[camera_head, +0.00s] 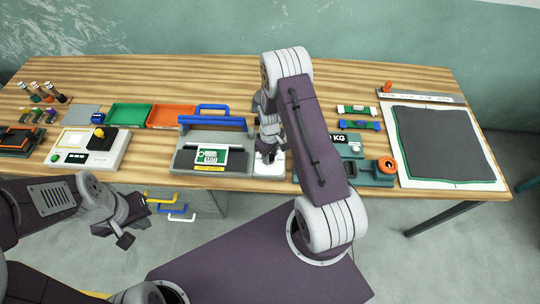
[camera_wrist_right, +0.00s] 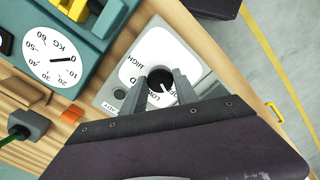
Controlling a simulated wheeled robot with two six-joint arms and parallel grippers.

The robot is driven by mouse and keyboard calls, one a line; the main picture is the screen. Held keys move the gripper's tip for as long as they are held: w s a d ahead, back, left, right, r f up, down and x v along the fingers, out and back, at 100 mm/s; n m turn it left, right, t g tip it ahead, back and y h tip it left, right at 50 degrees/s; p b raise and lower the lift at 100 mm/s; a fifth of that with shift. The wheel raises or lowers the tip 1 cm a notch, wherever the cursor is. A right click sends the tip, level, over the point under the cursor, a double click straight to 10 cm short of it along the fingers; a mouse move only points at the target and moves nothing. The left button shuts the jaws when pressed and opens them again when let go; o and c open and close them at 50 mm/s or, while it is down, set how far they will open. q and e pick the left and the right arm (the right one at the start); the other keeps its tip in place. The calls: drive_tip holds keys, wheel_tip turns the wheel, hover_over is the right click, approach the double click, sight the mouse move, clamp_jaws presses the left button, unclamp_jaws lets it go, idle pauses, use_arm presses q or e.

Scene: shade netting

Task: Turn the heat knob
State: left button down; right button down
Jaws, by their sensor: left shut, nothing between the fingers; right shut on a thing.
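The heat knob (camera_wrist_right: 160,77) is a small dark round knob on a white dial face marked HIGH and LOW, seen in the right wrist view. The dial face is on a pale control box (camera_wrist_right: 109,99), which also shows in the head view (camera_head: 270,168) at the table's front edge. My right gripper (camera_wrist_right: 163,86) is shut on the knob, one finger on each side, and partly covers it and the lettering. In the head view its arm hides much of this spot. My left gripper (camera_head: 124,238) is shut and empty, in front of the table.
A grey press with a blue handle (camera_head: 211,123) stands left of the box. A teal scale (camera_head: 373,177) with a round dial (camera_wrist_right: 56,57) stands to the right. Green (camera_head: 129,115) and orange (camera_head: 172,116) trays sit further left. A dark mat (camera_head: 435,144) lies at right.

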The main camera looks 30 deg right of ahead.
drive_tip(key=m+b, duration=0.1)
drive_tip(key=m, duration=0.3)
drive_tip(key=shift+w, duration=0.1)
drive_tip(key=m+b, duration=0.1)
drive_tip(key=m, duration=0.4)
drive_tip(key=shift+m+b, duration=0.3)
drive_tip(key=m+b, duration=0.1)
drive_tip(key=m, duration=0.3)
drive_tip(key=shift+m, duration=0.3)
drive_tip(key=shift+w+r+m, duration=0.1)
drive_tip(key=shift+m, duration=2.1)
drive_tip(key=c, duration=0.9)
unclamp_jaws()
drive_tip(key=shift+c, duration=0.2)
